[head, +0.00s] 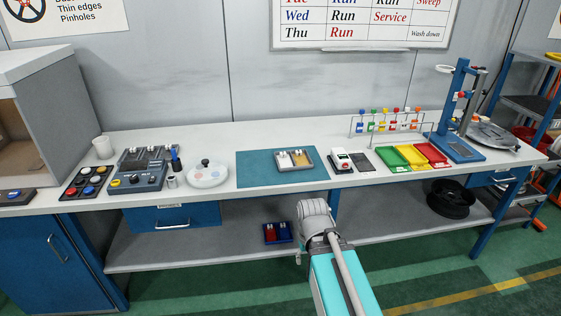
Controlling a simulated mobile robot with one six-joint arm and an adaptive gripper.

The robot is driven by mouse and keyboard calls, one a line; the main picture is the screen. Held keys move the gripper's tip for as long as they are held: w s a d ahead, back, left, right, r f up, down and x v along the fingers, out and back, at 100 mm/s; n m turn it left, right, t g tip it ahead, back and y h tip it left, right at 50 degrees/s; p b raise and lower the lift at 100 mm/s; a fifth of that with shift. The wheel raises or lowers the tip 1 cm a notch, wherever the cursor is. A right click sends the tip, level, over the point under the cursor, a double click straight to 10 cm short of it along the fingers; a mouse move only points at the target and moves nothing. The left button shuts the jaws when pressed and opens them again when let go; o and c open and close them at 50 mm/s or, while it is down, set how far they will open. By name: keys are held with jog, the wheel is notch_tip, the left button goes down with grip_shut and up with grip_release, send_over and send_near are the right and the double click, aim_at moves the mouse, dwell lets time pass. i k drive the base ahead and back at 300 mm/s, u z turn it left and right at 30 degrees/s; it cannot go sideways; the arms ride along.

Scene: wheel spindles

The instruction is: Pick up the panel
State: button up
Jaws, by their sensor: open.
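Nothing in the head view is plainly marked as the panel, and I cannot tell which thing it is. Flat candidates are a dark board with coloured round pieces (72,194) at the bench's left and a small dark grey plate (362,160) right of a white device. A grey-blue box with a knob and slots (146,182) stands beside the board. My arm rises from the bottom centre in front of the bench. Its grey rounded joint shows below the bench edge, but my gripper's fingers are not visible. All these candidates lie apart from my arm.
The white bench (225,203) also holds a teal mat (252,178) with a grey tray (281,168), green, yellow and red bins (434,154), and a blue stand (455,147). A lower shelf (190,250) holds a blue tray and a black wheel (450,203). The bench's rear is mostly clear.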

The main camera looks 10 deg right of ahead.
aim_at(284, 160)
jog(key=z, duration=0.05)
jog(key=i, duration=1)
jog(key=u, duration=0.05)
